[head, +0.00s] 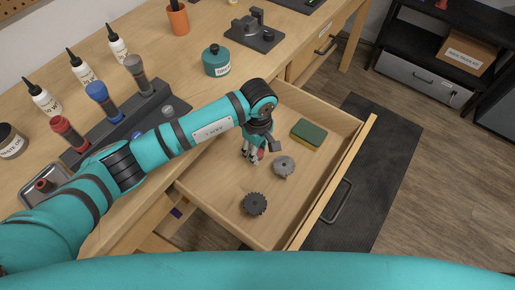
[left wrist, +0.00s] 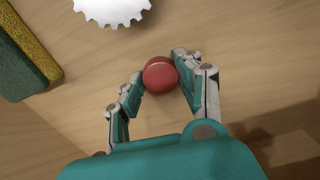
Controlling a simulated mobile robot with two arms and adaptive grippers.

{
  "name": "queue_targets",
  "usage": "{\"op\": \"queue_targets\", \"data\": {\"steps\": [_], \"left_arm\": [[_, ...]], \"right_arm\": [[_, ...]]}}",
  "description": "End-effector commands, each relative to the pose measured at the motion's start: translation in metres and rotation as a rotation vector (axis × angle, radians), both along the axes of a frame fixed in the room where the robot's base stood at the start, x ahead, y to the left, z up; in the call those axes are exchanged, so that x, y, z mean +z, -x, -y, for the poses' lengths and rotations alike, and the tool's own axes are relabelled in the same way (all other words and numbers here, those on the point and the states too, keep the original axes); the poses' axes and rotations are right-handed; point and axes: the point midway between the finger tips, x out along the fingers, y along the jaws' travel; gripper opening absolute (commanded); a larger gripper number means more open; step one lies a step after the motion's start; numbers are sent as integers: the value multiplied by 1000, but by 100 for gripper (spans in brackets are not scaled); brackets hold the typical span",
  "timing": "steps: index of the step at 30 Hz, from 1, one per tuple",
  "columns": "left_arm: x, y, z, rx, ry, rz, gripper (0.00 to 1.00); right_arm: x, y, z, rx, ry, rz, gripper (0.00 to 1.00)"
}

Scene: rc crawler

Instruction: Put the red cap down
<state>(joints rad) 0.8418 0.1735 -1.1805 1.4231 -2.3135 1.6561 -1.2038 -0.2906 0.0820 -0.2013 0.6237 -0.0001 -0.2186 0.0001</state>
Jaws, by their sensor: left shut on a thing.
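The red cap (left wrist: 160,76) is a small round red piece between the fingertips of my left gripper (left wrist: 160,82) in the left wrist view. The gripper is shut on it, just over the wooden drawer floor; I cannot tell whether the cap touches the wood. In the head view my left gripper (head: 253,154) points down inside the open drawer (head: 222,190), and the cap is mostly hidden by the fingers. My right gripper is not in view.
A light grey gear (head: 284,166) lies close to the right of the gripper. A dark gear (head: 254,204) lies nearer the drawer front. A green and yellow sponge (head: 309,134) is at the upper right. The drawer's left part is bare.

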Motion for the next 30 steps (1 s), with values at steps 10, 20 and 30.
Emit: {"op": "queue_targets", "data": {"steps": [10,20,30], "left_arm": [[-1,0,0,0,0,0,58],[13,-2,0,-1,2,5,58],[84,-2,0,-1,0,6,58]], "right_arm": [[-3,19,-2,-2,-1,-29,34],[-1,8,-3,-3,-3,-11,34],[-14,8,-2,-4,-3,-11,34]]}}
